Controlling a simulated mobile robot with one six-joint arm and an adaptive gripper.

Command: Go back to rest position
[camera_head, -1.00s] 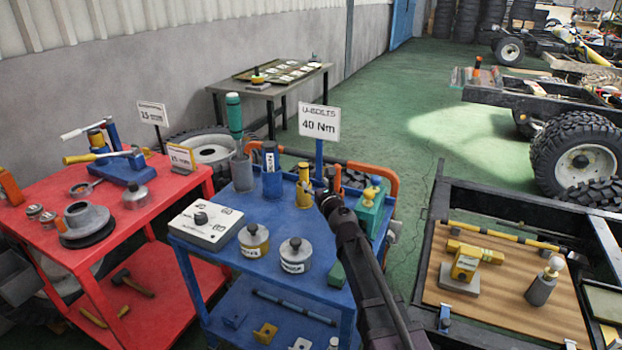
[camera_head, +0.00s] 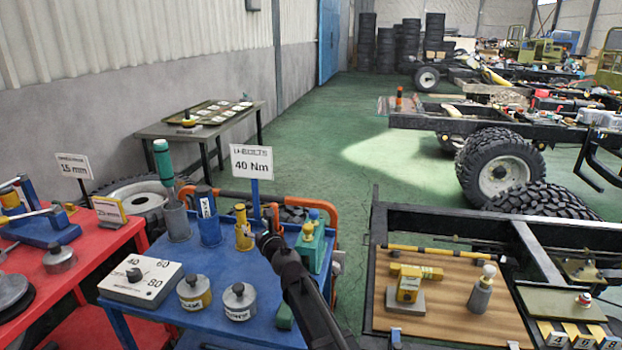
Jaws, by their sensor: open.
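My arm rises from the bottom edge, and my gripper (camera_head: 268,222) is at its far end, small and dark, over the right part of the blue cart (camera_head: 262,312). It is open, and I see nothing held in it. It appears just right of a yellow cylinder (camera_head: 243,230) and left of a green block-like thing with a yellow top (camera_head: 310,245). I cannot tell its exact height above the cart. My arm hides part of the cart's right side.
A sign reading 40 Nm (camera_head: 252,162) stands behind my gripper. A white dial box (camera_head: 141,281) and two lidded pots (camera_head: 194,293) sit on the cart. A red table (camera_head: 95,240) is at left, a chassis frame (camera_head: 445,217) at right. Green floor (camera_head: 350,140) is clear beyond.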

